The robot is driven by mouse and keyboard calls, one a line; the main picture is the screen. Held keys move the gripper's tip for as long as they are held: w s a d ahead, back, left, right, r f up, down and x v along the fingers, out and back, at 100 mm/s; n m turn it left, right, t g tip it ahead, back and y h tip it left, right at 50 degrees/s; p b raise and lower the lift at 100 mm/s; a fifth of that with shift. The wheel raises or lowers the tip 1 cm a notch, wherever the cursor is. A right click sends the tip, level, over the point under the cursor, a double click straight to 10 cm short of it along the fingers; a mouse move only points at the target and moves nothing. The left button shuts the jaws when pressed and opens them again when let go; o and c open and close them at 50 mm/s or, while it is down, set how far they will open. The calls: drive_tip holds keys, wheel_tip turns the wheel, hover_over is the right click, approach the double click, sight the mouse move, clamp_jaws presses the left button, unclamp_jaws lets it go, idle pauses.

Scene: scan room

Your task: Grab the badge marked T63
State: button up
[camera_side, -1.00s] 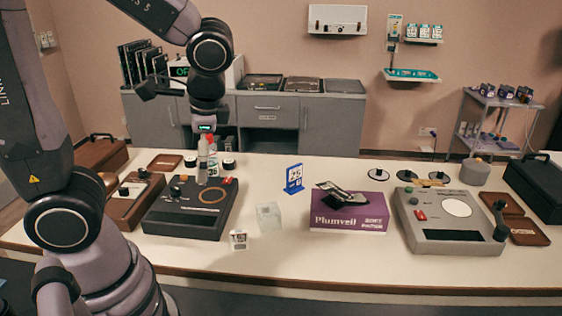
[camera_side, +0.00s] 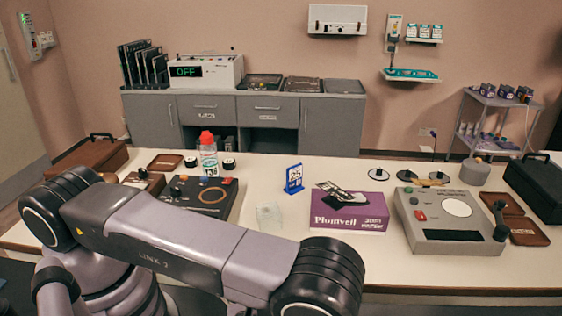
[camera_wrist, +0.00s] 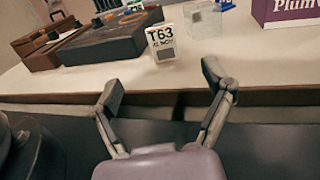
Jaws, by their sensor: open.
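The badge marked T63 (camera_wrist: 162,42) is a small white card with black lettering. In the wrist view it stands upright near the table's front edge, face towards me. In the side view my arm hides it. My gripper (camera_wrist: 165,84) is open and empty in the wrist view, its two fingers spread in front of the table's edge. The badge is beyond the fingertips, apart from them. In the side view the gripper does not show.
A clear block (camera_wrist: 203,20) stands right of the badge and a dark device (camera_wrist: 105,38) left of it. A purple Plumveil box (camera_side: 348,210) and a grey machine (camera_side: 450,220) stand further right. The table front (camera_wrist: 260,70) near the badge is bare.

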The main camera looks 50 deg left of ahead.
drive_tip(key=shift+a+f, duration=0.2)
drive_tip(key=shift+f, duration=0.1)
drive_tip(key=x, duration=0.8)
drive_tip(key=shift+w+a+r, duration=0.1)
drive_tip(key=shift+w+r, duration=0.05)
drive_tip(key=shift+r+x, duration=0.15)
drive_tip(key=shift+x, duration=1.15)
drive_tip(key=shift+r+x, duration=0.15)
drive_tip(key=shift+x, duration=1.15)
drive_tip(key=shift+c, duration=0.2)
drive_tip(key=c, duration=1.1)
drive_tip(key=shift+o, duration=0.2)
drive_tip(key=shift+r, duration=0.1)
